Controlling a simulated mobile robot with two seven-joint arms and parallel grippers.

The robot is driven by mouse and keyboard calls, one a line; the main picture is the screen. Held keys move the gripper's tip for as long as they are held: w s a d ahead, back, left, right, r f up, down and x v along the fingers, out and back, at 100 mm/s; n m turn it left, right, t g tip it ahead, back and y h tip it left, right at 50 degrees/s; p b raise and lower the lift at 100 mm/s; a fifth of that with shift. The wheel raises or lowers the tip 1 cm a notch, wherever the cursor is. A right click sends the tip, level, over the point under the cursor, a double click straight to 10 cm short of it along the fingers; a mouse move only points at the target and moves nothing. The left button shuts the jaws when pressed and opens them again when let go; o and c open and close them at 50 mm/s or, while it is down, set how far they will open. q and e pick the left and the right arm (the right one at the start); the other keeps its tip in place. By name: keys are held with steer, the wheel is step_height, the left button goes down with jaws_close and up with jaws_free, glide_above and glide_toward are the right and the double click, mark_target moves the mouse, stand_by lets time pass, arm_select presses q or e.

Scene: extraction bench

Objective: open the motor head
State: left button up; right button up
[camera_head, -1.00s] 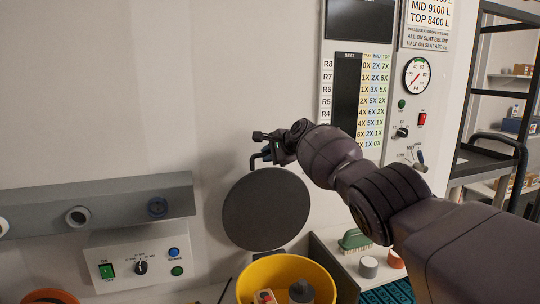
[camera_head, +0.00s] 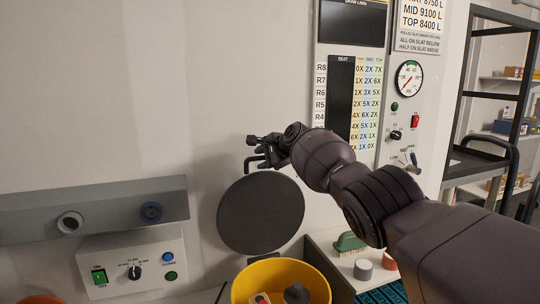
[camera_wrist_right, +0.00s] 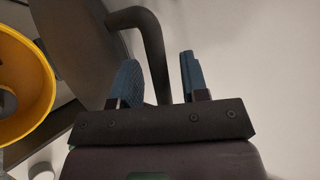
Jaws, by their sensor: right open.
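The motor head shows as a dark round disc (camera_head: 260,214) standing against the wall, with a dark bent handle (camera_head: 248,163) at its top. My right gripper (camera_head: 261,149) is at the handle, above the disc. In the right wrist view, the handle (camera_wrist_right: 151,45) is a thick dark bent bar that runs down between the two blue fingers of the right gripper (camera_wrist_right: 160,78). Gaps show between the bar and the fingers, so the gripper is open around it. Part of the disc (camera_wrist_right: 75,40) shows left of the fingers. My left gripper is not in view.
A yellow bucket (camera_head: 312,274) with items in it stands below the disc. A green brush (camera_head: 349,242) and a grey cylinder (camera_head: 363,269) are to its right. A control box (camera_head: 130,262) is at left, a gauge panel (camera_head: 398,110) at right. Bare wall lies left of the disc.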

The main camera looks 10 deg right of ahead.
steer(key=shift+s+d+r+p, duration=0.1)
steer(key=shift+d+r+p, duration=0.05)
steer(key=shift+r+p, duration=0.45)
steer(key=shift+s+d+r+p, duration=0.2)
steer(key=shift+s+r+p, duration=0.05)
steer(key=shift+p, duration=0.65)
steer(key=f+p+v, duration=0.1)
steer(key=v, duration=0.8)
steer(key=shift+s, duration=0.25)
steer(key=shift+d, duration=0.15)
